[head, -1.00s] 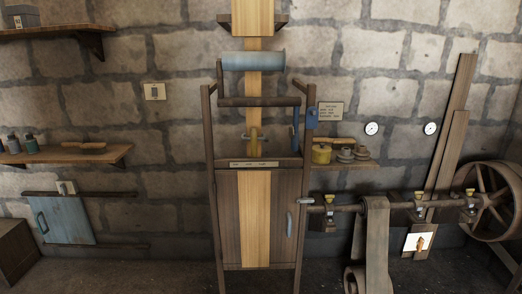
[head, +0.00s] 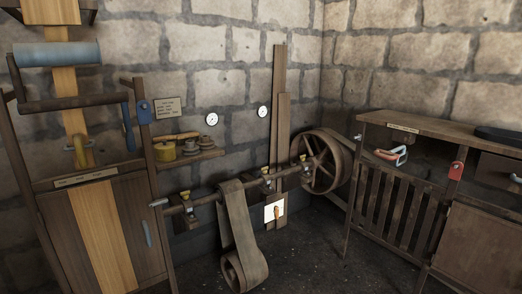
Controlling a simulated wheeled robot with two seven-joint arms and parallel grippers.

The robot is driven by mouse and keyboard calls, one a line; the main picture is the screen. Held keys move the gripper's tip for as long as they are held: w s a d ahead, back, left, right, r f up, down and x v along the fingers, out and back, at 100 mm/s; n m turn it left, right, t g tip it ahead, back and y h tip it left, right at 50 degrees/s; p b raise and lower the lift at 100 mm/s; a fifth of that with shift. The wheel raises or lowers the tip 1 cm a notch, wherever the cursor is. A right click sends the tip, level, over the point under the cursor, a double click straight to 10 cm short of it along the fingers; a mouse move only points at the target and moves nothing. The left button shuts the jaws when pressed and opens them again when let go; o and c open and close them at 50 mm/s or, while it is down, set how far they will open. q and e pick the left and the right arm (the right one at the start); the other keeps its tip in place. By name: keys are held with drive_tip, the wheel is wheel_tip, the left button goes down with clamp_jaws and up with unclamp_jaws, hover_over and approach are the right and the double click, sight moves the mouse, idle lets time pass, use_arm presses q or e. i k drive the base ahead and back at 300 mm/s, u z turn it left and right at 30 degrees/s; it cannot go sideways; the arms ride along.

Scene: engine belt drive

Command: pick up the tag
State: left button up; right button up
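Two tag-like pieces show in the head view. A red tag (head: 456,171) with a pale spot near its top hangs at the front of the wooden bench at the right. A blue piece (head: 143,111), which may be a tag or a lock, hangs on the right post of the wooden frame at the left. I cannot tell from the picture which one the task names. Neither of my grippers is in view.
The wooden bench (head: 430,133) bears a dark flat round thing (head: 500,135); a red-and-white handled thing (head: 392,154) shows near its front. A shaft (head: 240,184) with a hanging belt (head: 238,230) and spoked wheel (head: 322,160) runs along the wall. Dark floor (head: 320,255) lies open in front.

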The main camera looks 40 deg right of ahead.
sight(455, 174)
drive_tip(key=z, duration=2.5)
